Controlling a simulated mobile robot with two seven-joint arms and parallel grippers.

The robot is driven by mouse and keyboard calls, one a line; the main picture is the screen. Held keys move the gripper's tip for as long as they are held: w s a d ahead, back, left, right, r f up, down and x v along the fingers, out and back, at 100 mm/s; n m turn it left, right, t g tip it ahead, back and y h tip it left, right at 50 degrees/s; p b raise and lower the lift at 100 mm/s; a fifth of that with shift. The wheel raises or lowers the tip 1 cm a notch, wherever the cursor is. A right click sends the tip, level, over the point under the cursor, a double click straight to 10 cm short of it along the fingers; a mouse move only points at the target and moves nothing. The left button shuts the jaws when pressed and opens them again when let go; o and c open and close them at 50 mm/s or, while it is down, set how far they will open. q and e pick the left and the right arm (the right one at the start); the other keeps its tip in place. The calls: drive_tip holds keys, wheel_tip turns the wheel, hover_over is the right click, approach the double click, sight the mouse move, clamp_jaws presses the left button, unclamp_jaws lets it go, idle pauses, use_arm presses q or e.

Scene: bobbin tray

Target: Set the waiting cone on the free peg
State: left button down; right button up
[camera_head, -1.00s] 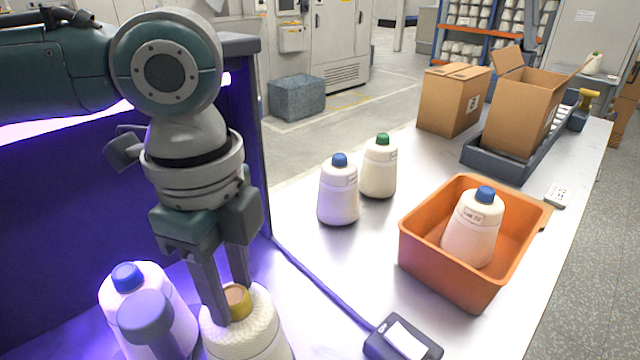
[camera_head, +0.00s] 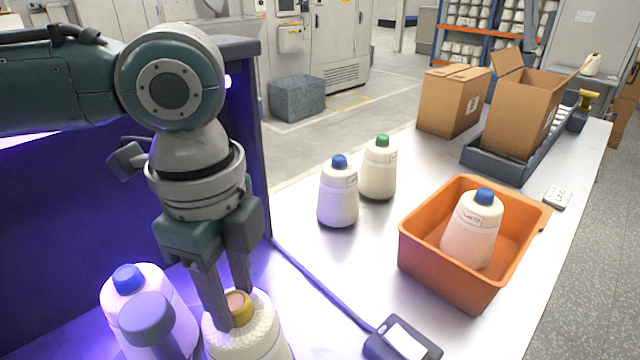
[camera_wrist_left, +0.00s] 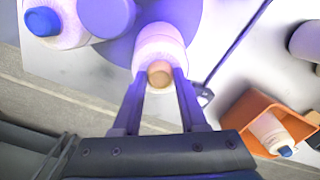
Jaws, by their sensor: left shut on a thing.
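My left gripper (camera_head: 234,303) is shut on the tip of a white cone with a yellow-tan top (camera_head: 246,338). This cone stands upright at the bottom of the head view, its base cut off. In the left wrist view, the held cone (camera_wrist_left: 160,45) overlaps a round purple disc (camera_wrist_left: 190,14); I cannot tell whether it touches it. Beside it are a blue-capped cone (camera_head: 170,302) and a purple round-topped post (camera_head: 147,320). I cannot tell whether that post is the free peg. My right gripper is not in view.
An orange bin (camera_head: 420,258) holds a blue-capped cone (camera_head: 472,228). Two more cones, blue-capped (camera_head: 338,195) and green-capped (camera_head: 379,172), stand behind. A dark device (camera_head: 400,340) with a cable lies near the front. A purple-lit panel (camera_head: 60,220) stands at left.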

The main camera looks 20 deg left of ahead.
use_arm(q)
drive_tip(key=shift+f+b, duration=0.35)
drive_tip(key=shift+f, duration=0.35)
drive_tip(key=shift+c, duration=1.8)
unclamp_jaws()
drive_tip(key=shift+r, duration=0.1)
wheel_tip(320, 180, up, 10)
drive_tip(key=shift+f, duration=0.1)
drive_tip(key=shift+s, duration=0.1)
